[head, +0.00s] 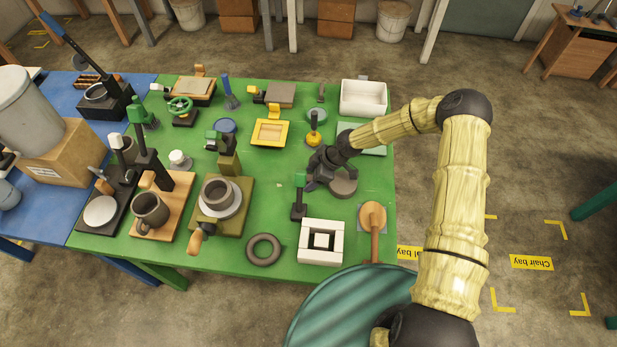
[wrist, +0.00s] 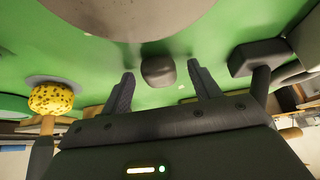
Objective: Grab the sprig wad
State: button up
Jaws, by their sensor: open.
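A small rounded grey-brown lump (wrist: 158,70), which fits the sprig wad, sits on the green table top in the wrist view. It lies between the fingertips of my gripper (wrist: 160,76), with a gap on each side. The fingers are spread and hold nothing. In the head view my gripper (head: 314,183) is low over the right middle of the table, and the lump cannot be made out there. A round grey disc (head: 343,183) stands right beside my gripper; it also fills the top of the wrist view (wrist: 130,12).
A dark post on a block (head: 299,208) stands near my gripper. A yellow-knobbed stand (head: 314,133) is behind it. Some green table is bare left of my gripper.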

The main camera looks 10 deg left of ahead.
jog(key=shift+c, duration=0.2)
dwell(0.3)
jog(key=c, duration=1.1)
jog(key=shift+o, duration=0.2)
jog(key=shift+r, duration=0.15)
notch_tip(320, 180, up, 18)
jog(key=b, duration=0.3)
